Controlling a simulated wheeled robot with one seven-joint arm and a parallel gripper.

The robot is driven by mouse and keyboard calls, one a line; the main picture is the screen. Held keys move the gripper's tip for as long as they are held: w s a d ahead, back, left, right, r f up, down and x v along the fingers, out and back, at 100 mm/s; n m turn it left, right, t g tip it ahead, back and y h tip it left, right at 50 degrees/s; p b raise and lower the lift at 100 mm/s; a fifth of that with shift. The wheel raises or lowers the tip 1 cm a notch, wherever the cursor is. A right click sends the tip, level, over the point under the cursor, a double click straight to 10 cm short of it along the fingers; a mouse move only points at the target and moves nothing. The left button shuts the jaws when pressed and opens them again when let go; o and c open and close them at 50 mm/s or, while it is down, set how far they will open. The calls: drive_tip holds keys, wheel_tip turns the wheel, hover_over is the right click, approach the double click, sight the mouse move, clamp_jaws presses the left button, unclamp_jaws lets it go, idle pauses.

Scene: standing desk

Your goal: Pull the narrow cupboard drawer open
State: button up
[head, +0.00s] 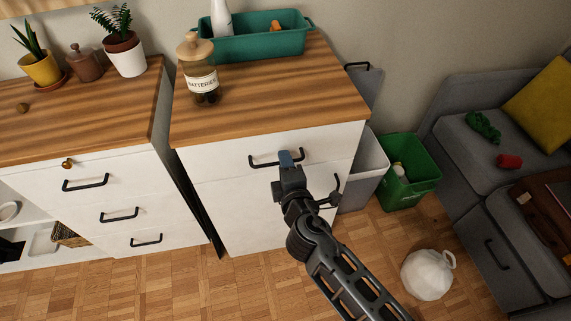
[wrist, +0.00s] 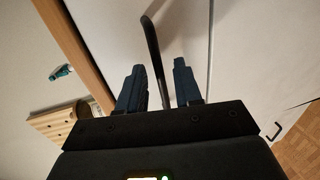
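The narrow cupboard (head: 225,218) is white with a wooden top, between the left dresser and the grey bin. Its top drawer (head: 220,167) looks flush with the front; the front also shows in the wrist view (wrist: 182,35). The dark bar handle (head: 262,163) runs across the drawer front. In the wrist view, the handle (wrist: 153,50) passes between the two fingers of my gripper (wrist: 158,85), with gaps visible on both sides. The fingers are open and hold nothing.
A jar labelled batteries (head: 202,85) and a teal bin (head: 258,40) stand on the cupboard top. A grey bin (head: 365,172) and a green bin (head: 408,175) stand to the right. A white bag (head: 428,274) lies on the floor; floor before the cupboard is clear.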

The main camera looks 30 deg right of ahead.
drive_tip(key=shift+c, duration=0.2)
clamp_jaws()
idle(1.1)
